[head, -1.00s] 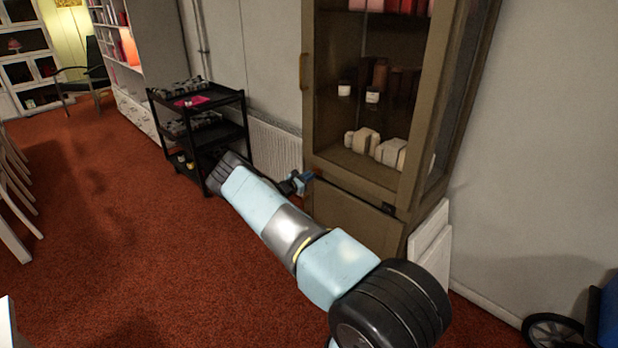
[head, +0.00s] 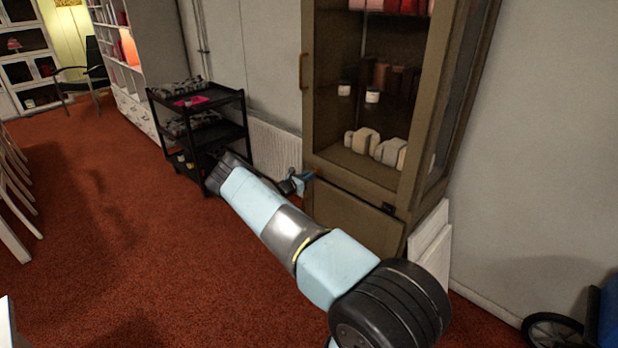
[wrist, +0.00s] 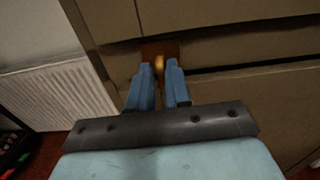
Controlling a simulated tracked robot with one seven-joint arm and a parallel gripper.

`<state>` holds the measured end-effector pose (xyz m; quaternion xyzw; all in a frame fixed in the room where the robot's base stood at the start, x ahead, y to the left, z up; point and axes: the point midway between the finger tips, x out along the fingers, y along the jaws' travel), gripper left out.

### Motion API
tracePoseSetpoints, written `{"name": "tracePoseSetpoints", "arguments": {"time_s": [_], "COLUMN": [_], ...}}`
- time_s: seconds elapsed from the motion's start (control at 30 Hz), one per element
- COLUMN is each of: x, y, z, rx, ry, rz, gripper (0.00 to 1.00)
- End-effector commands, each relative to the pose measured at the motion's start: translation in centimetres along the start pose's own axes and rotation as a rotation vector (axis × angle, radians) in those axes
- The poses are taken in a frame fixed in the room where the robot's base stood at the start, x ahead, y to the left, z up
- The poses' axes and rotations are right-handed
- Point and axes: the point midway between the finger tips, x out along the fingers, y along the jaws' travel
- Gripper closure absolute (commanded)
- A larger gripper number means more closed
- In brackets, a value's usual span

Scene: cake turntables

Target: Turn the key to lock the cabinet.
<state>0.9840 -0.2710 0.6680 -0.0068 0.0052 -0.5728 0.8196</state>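The cabinet (head: 350,222) is olive-brown, with a glazed upper part and a closed lower panel. In the wrist view, the golden key (wrist: 160,66) stands out from a brown-orange lock plate (wrist: 152,48) on the cabinet front. My gripper (wrist: 160,72) has its two blue fingers close on either side of the key, which fills the narrow gap at the tips. The key's inner end is hidden. In the head view, my gripper (head: 305,178) is at the cabinet's left front edge, and the key is too small to make out.
A black shelf trolley (head: 200,125) stands left of the cabinet, with a white radiator (head: 275,145) between them. White panels (head: 430,255) lean at the cabinet's right side. A wheel (head: 550,332) shows at bottom right. The red carpet on the left is mostly clear.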

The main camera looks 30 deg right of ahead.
Motion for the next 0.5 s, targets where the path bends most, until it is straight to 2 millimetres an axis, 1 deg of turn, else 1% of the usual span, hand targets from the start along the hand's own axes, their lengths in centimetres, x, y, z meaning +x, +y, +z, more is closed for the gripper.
{"name": "tracePoseSetpoints", "arguments": {"time_s": [0.03, 0.17, 0.2, 0.4, 0.5], "x": [0.49, 0.35, 0.29, 0.11, -0.30], "y": [-0.36, -0.29, -0.26, -0.17, -0.11], "z": [0.19, 0.13, 0.12, 0.06, 0.04], "rx": [-0.001, 0.000, 0.000, 0.001, 0.001], "ry": [-0.004, -0.003, -0.003, -0.002, -0.001], "rz": [-0.006, -0.005, -0.005, -0.003, -0.003], "gripper": [0.76, 0.63, 0.62, 0.62, 0.62]}}
